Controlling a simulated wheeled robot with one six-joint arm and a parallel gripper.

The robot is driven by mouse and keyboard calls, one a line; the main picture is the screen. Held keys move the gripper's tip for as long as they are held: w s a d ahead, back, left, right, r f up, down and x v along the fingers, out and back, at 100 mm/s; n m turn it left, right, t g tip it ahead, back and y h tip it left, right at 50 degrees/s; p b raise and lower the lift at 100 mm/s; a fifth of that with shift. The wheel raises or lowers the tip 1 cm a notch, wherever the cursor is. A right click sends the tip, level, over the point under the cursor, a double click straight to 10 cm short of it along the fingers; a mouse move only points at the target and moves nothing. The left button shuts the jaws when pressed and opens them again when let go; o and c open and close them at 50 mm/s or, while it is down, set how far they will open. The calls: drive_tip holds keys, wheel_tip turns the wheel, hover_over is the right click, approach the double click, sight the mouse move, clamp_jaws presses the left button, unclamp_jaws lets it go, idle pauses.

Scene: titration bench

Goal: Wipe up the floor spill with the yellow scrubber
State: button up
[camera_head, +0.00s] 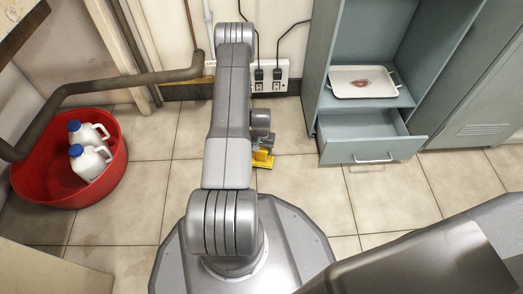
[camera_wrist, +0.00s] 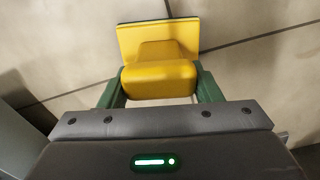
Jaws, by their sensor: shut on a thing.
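The yellow scrubber (camera_wrist: 158,52) is between the two green fingers of my gripper (camera_wrist: 160,88) in the wrist view. The gripper is shut on its yellow block, and a flat yellow plate with a dark edge shows beyond it. In the head view the scrubber (camera_head: 263,159) shows in part to the right of my arm, low over the tiles near the back wall. I cannot tell whether it touches the floor. No spill can be made out on the floor in either view; my arm and base hide part of the tiles.
A red tub (camera_head: 118,178) with two white, blue-capped jugs (camera_head: 90,150) stands at the left. A grey cabinet (camera_head: 318,60) with an open drawer (camera_head: 372,150) and a stained white tray (camera_head: 345,90) stands at the right. A pipe (camera_head: 110,84) crosses the left. Tiles between are clear.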

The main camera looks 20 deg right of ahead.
drive_tip(key=shift+r, duration=0.1)
drive_tip(key=shift+r+p, duration=1.5)
drive_tip(key=shift+r, duration=1.4)
drive_tip(key=shift+r, duration=0.1)
drive_tip(key=shift+r+p, duration=0.8)
drive_tip(key=shift+r, duration=0.6)
